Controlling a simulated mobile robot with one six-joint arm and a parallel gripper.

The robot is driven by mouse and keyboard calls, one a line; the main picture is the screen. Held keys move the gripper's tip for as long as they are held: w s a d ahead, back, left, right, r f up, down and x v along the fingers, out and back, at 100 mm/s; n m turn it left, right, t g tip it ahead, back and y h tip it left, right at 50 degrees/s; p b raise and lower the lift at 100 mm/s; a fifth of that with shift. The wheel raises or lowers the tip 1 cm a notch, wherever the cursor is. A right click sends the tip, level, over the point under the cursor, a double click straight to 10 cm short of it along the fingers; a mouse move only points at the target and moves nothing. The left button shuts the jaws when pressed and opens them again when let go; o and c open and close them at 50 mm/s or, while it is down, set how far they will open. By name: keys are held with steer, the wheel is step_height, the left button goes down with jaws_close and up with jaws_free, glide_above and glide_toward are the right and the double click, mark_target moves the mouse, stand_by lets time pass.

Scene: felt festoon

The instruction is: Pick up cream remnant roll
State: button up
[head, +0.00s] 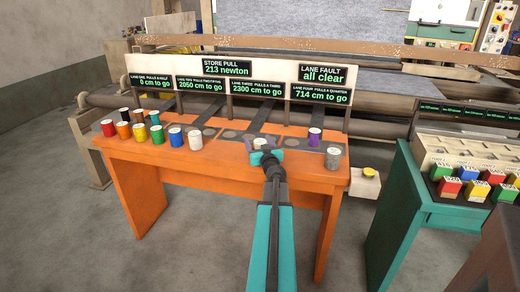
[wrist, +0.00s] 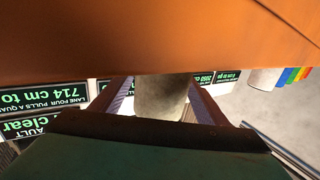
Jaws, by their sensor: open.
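The cream remnant roll (head: 259,143) stands upright on the orange table (head: 225,160), near its front middle. My gripper (head: 262,148) is at this roll, with its jaws open. In the wrist view, which looks upside down, the pale roll (wrist: 160,97) sits between the two spread fingers of the gripper (wrist: 162,103). The fingers are on either side of it; whether either touches it I cannot tell. Part of the roll is hidden by the gripper body.
A grey roll (head: 333,158) and a purple roll (head: 315,138) stand to the right. Signs (head: 227,67) rise behind. A green cabinet (head: 420,190) stands at right.

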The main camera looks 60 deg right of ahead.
stand_by(0.6)
steer(key=c, duration=1.3)
steer(key=shift+w+r, duration=0.1)
